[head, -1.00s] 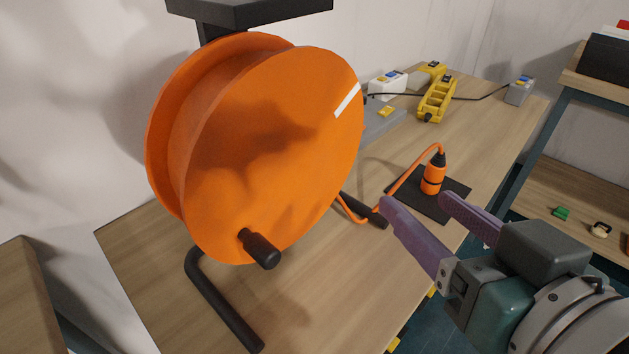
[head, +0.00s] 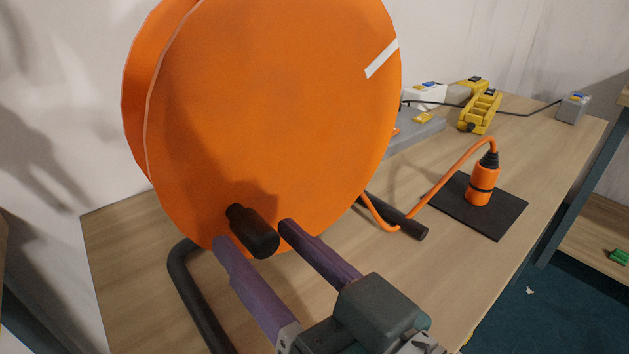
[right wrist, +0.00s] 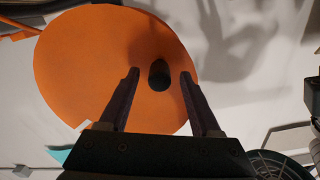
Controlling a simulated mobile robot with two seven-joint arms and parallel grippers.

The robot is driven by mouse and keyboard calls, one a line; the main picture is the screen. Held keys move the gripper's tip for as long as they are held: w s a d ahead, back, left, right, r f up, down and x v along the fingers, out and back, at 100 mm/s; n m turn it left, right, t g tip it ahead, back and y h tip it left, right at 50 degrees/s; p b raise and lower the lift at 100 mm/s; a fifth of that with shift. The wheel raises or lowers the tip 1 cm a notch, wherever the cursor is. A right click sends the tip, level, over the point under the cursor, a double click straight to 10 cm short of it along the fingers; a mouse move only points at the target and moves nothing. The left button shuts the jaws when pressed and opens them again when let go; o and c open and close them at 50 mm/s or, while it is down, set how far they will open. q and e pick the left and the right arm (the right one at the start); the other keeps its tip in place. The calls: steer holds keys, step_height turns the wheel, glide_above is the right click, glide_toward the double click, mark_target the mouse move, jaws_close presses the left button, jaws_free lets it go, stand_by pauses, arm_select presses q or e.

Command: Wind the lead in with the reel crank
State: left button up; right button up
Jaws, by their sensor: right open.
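The orange reel (head: 280,110) stands on its black frame at the left of the bench, with a white stripe at its upper right. Its black crank handle (head: 253,232) sticks out from the lower part of the face. My right gripper (head: 251,233) is open, its two purple fingers on either side of the handle; in the right wrist view the handle (right wrist: 158,75) shows between the fingertips (right wrist: 160,74), with gaps both sides. The orange lead (head: 440,180) runs from the reel to an orange connector (head: 481,180) upright on a black mat (head: 452,207). My left gripper is not in view.
The wooden bench (head: 370,285) is clear in front of the mat. A black frame foot (head: 400,220) lies beside the lead. A yellow socket strip (head: 480,110) and a grey box (head: 573,107) stand at the back. A white wall is close behind the reel.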

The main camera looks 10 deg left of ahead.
steer(key=shift+w+a, duration=0.45)
steer(key=shift+a, duration=0.1)
jaws_close()
stand_by(1.1)
